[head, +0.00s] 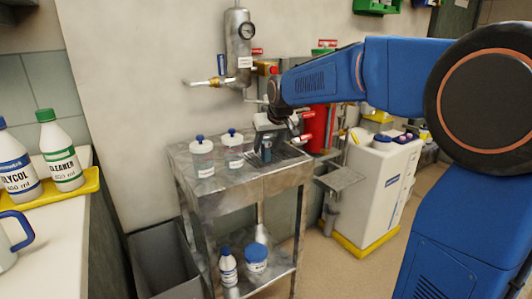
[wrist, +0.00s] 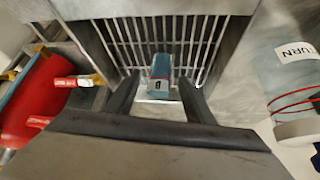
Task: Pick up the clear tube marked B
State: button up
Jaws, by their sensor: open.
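A small bluish, see-through tube (wrist: 161,66) stands on the slatted grate in the wrist view. A pale label with a dark mark, seemingly a B, faces me. My gripper (wrist: 158,82) is open, with one black finger on each side of the tube. I cannot tell whether either finger touches it.
Two clear jars with blue knobs (head: 202,160) (head: 233,150) stand left of my gripper on the metal cart (head: 222,184). A jar labelled RETURN (wrist: 285,75) is close at right in the wrist view. A red cylinder (head: 318,125) and the wall piping (head: 238,50) are behind.

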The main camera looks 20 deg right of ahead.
jog(key=shift+w+f, duration=0.15)
jog(key=shift+f, duration=0.05)
grip_shut()
jog(key=shift+r, duration=0.1)
